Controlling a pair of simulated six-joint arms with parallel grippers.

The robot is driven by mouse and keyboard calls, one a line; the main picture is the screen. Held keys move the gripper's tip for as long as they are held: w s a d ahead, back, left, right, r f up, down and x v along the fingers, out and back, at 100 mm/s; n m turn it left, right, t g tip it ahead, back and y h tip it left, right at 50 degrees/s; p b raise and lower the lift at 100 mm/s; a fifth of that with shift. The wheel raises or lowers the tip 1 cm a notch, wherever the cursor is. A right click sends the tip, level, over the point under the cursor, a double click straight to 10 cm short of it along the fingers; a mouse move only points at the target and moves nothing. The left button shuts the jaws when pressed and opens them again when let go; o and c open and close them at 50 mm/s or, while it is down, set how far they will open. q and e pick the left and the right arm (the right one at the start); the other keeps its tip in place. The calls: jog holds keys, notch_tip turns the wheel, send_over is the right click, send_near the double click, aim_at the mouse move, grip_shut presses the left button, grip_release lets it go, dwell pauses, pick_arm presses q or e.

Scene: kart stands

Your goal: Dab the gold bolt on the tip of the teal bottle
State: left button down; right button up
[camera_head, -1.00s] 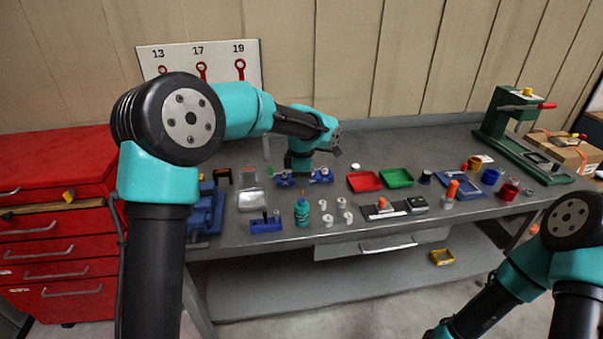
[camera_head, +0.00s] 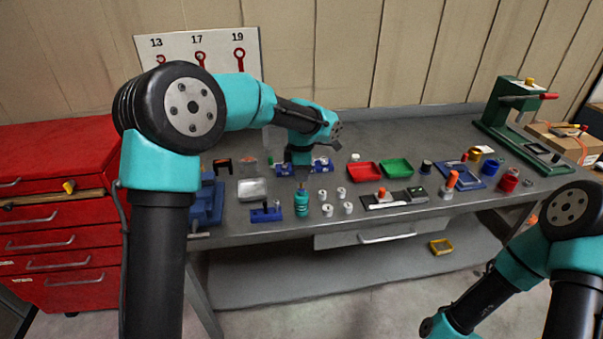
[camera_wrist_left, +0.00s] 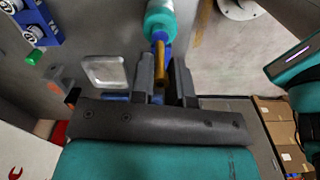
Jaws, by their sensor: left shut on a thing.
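The teal bottle (camera_head: 301,204) stands upright near the front edge of the grey bench. In the left wrist view the bottle (camera_wrist_left: 159,18) is at the top, with a blue tip. My left gripper (camera_wrist_left: 163,66) is shut on the gold bolt (camera_wrist_left: 161,64). The bolt's far end overlaps the bottle's tip in that view; I cannot tell whether they touch. In the head view my left gripper (camera_head: 299,160) is over the bench behind the bottle, and the bolt cannot be made out. My right arm is at the lower right, its gripper out of view.
A small blue rack (camera_head: 266,215) stands left of the bottle, and several white cylinders stand right of it. A silver dish (camera_head: 252,190) lies behind the rack. A blue fixture (camera_head: 320,165) is by the gripper. Red (camera_head: 364,171) and green trays (camera_head: 397,168) lie further right.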

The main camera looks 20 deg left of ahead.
pick_arm(q)
jog(key=shift+f, duration=0.65)
dwell(1.7)
jog(key=shift+r, duration=3.65)
jog(key=shift+f, duration=0.1)
jog(key=shift+d+f+m, duration=0.4)
jog(key=shift+m, duration=0.3)
jog(key=s+d+f+m, duration=0.2)
jog(key=d+f+m, duration=0.3)
jog(key=m, duration=0.6)
jog(key=s+d+f+m, duration=0.3)
jog(key=d+f+m, duration=0.2)
jog(key=f+m, duration=0.4)
jog(key=m, duration=0.3)
jog(key=shift+d, duration=0.4)
